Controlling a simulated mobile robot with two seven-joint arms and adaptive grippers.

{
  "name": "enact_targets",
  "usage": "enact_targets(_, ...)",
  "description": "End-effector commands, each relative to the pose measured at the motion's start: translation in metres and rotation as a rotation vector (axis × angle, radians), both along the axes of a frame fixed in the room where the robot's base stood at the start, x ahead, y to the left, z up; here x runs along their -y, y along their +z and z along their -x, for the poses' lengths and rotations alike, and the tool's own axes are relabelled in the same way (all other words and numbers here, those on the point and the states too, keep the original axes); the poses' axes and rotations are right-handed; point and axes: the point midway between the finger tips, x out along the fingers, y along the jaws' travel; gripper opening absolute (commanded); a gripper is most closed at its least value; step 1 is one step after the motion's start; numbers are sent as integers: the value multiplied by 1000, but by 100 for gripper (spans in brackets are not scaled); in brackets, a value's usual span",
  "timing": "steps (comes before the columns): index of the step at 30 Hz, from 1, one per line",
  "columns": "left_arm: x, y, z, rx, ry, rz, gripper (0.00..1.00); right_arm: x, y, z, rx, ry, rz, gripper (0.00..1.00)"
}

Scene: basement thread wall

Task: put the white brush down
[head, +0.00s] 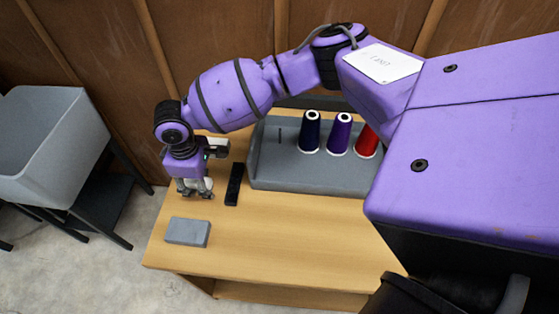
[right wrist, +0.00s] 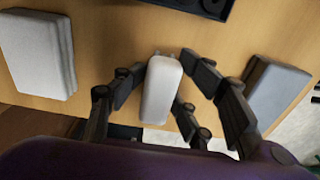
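The white brush (right wrist: 161,88) is between the fingers of my right gripper (right wrist: 158,82), pale side toward the wrist camera. The dark fingers press on it from both sides. In the head view my right gripper (head: 195,190) points down at the left part of the wooden table (head: 285,235), behind a grey block (head: 188,231). Only bits of white show at its fingers there. I cannot tell whether the brush touches the table. My left gripper is not in view.
A black bar (head: 234,184) lies right of the gripper. A grey rack (head: 300,175) with dark blue, purple and red thread cones stands behind. In the wrist view, pale (right wrist: 40,50) and grey (right wrist: 275,95) blocks flank the brush. A grey bin (head: 45,145) stands left of the table.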

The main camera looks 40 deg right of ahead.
Motion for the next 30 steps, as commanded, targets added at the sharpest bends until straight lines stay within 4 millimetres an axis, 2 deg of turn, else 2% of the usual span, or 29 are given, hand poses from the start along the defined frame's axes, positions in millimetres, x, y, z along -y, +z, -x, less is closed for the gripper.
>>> enact_targets(7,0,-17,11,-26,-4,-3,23,0,3,1,-6,2,1,42)
enact_targets(12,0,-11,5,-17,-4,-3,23,-2,43,-3,1,1,-1,42)
enact_targets(19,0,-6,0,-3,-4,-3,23,-3,79,-8,2,1,-1,42)
enact_targets(24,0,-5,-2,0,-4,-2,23,-3,87,-8,0,2,0,42)
enact_targets(30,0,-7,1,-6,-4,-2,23,-3,87,-8,0,2,0,42)
